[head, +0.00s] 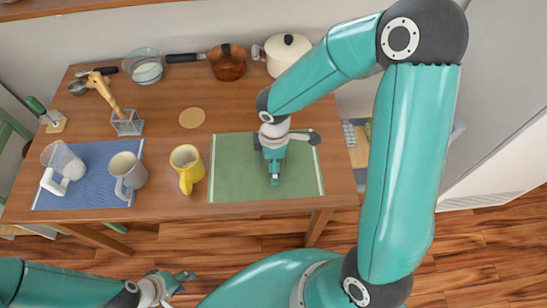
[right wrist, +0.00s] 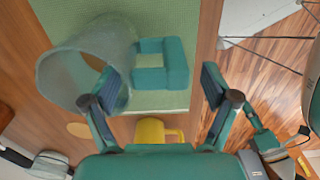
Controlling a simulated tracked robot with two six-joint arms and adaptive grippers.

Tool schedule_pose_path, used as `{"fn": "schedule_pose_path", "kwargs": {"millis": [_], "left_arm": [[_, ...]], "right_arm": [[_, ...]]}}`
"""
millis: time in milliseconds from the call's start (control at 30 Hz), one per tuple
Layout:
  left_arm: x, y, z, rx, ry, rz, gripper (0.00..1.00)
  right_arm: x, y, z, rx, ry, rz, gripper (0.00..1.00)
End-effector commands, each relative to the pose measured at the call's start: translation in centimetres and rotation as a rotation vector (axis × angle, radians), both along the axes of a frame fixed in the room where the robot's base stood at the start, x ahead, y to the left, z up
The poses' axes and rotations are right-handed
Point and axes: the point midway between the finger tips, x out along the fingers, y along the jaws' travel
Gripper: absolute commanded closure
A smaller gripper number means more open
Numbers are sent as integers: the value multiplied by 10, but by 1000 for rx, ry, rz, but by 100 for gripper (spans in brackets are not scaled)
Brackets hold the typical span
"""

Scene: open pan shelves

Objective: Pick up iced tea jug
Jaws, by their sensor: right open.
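A clear, greyish jug (right wrist: 82,65) with a chunky teal handle (right wrist: 163,65) shows in the right wrist view over the green mat (right wrist: 165,99). Its handle faces the near table edge. In the head view I cannot make this jug out apart from my right arm and gripper. My right gripper (right wrist: 160,90) is open. Its left finger overlaps the jug's side in the picture, and I cannot tell whether they touch. In the head view it is over the green mat (head: 235,185). My left gripper (head: 182,281) is open and empty, in front of the table.
A yellow mug (head: 187,167) and a grey mug (head: 128,175) stand left of the green mat. Another clear jug with a white handle (head: 64,160) is on the blue mat (head: 88,196). Pans and a white pot (head: 288,52) line the back. A round coaster (head: 192,118) lies mid-table.

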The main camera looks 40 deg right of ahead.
Motion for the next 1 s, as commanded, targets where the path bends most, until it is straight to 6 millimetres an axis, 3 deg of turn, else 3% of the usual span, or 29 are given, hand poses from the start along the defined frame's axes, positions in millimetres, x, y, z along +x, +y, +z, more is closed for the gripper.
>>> {"fn": "schedule_pose_path", "kwargs": {"millis": [267,767,1000], "left_arm": [[0,0,0,0,0,0,60],[0,0,0,0,0,0,60],[0,0,0,0,0,0,60]], "right_arm": [[0,0,-3,1,-1,1,15],[0,0,-3,0,0,1,99],[1,0,-2,0,-1,1,100]]}}
